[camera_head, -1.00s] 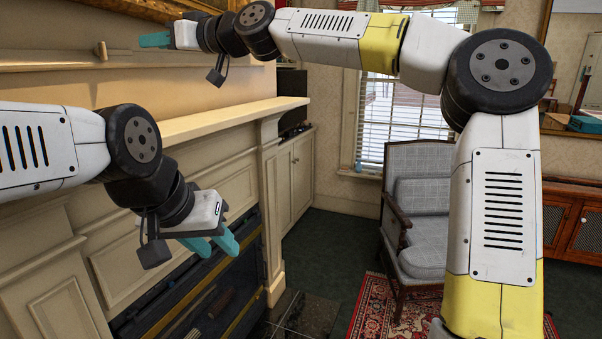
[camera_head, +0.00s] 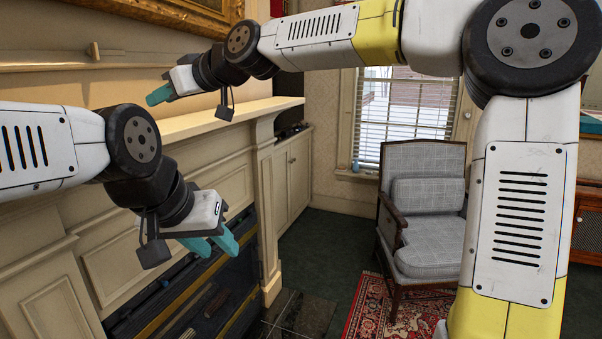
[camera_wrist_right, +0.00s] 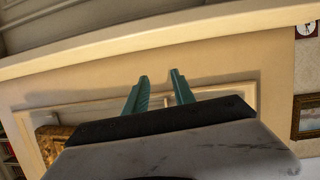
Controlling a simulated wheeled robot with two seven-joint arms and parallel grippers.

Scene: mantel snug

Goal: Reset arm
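My left gripper (camera_head: 222,245) comes in from the left and hangs in front of the fireplace, pointing down to the right. Its two teal fingers stand apart with nothing between them. My right gripper (camera_head: 156,97) is at the end of the arm reaching across from the right. It is above the mantel shelf (camera_head: 215,119) in the picture, close to the wall side, pointing left and slightly down. In the right wrist view its two teal fingers (camera_wrist_right: 158,78) are apart and empty. Neither gripper holds anything.
The fireplace surround (camera_head: 130,262) lies behind my left gripper. A framed picture (camera_head: 185,15) hangs above the mantel. A grey armchair (camera_head: 428,225) stands on a red rug (camera_head: 380,312). Dark floor (camera_head: 335,245) is clear between the fireplace and chair.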

